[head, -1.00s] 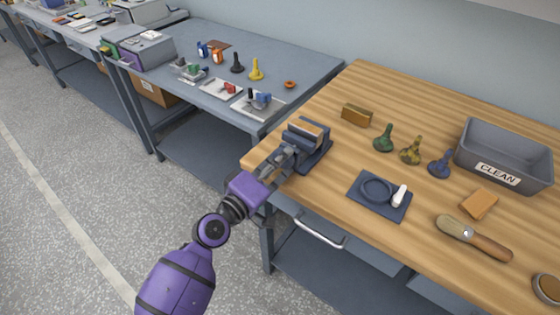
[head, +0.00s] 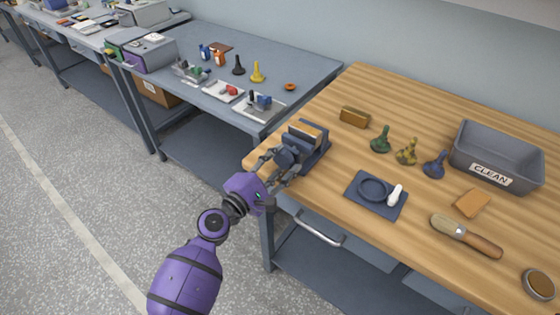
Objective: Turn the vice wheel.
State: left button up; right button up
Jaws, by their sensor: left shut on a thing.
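The vice (head: 312,143) is dark blue-grey with wood-coloured jaw faces. It is fixed at the left front corner of the wooden bench. Its wheel (head: 286,157) is a dark round part on the vice's front side, partly covered by my fingers. My left gripper (head: 282,166), on a purple arm, is at the vice's front and is shut on the wheel. My right gripper is not in the head view.
On the wooden bench (head: 350,85) stand a brown block (head: 355,117), several bobbin-like pieces, a blue mat (head: 366,204), a brush (head: 466,235) and a grey CLEAN bin (head: 525,178). A drawer handle (head: 318,232) juts out below the bench edge.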

pick_arm(q)
jog(key=shift+w+r+n+p, duration=0.1)
jog(key=shift+r+n+p, duration=0.1)
jog(key=shift+n, duration=0.6)
jog(key=shift+r+n+p, duration=0.1)
jog(key=shift+n+p, duration=0.1)
jog(key=shift+n, duration=0.6)
jog(key=o, duration=1.1)
jog(key=shift+f, duration=0.1)
jog(key=shift+s+a+f, duration=0.15)
jog(key=shift+s+a, duration=0.1)
jog(key=v, duration=1.1)
jog(key=shift+s, duration=0.2)
